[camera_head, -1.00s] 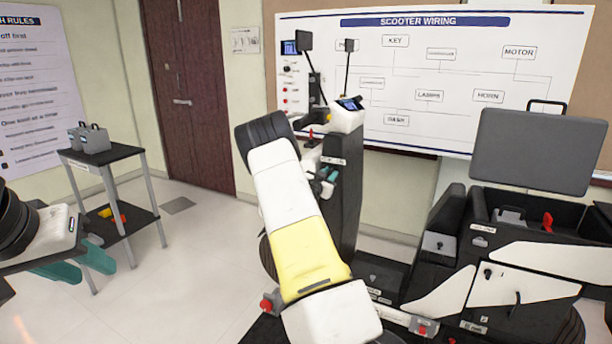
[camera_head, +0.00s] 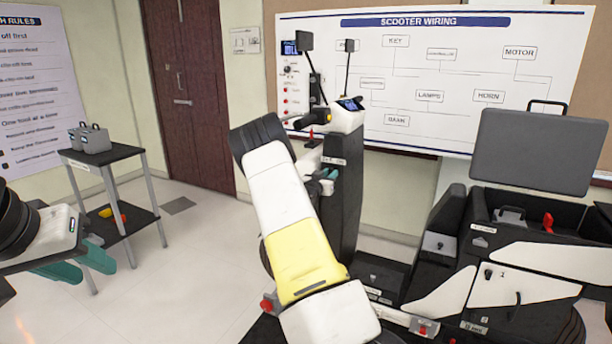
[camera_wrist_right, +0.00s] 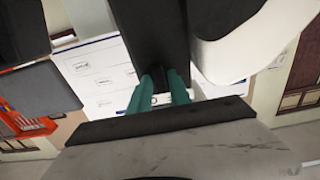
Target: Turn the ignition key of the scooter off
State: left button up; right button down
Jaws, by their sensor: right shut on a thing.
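The scooter's black tiller (camera_head: 345,205) stands upright at the centre, with a white head and a small lit dash (camera_head: 350,104) on top. My right gripper (camera_head: 327,182) is at the tiller's face, below a small white label. In the right wrist view its two teal fingers (camera_wrist_right: 160,92) are shut, with a small gap, in front of the black tiller. The ignition key is between them, mostly hidden; its turned position cannot be told. My left gripper (camera_head: 76,264) is open and empty at the left edge, far from the scooter.
A small table (camera_head: 105,154) with grey boxes and a lower shelf stands at the left. A wiring board (camera_head: 430,75) is on the wall behind. Floor between table and scooter is clear.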

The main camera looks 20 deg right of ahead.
jog(key=c, duration=1.4)
grip_release()
jog(key=shift+c, duration=0.2)
jog(key=v, duration=0.8)
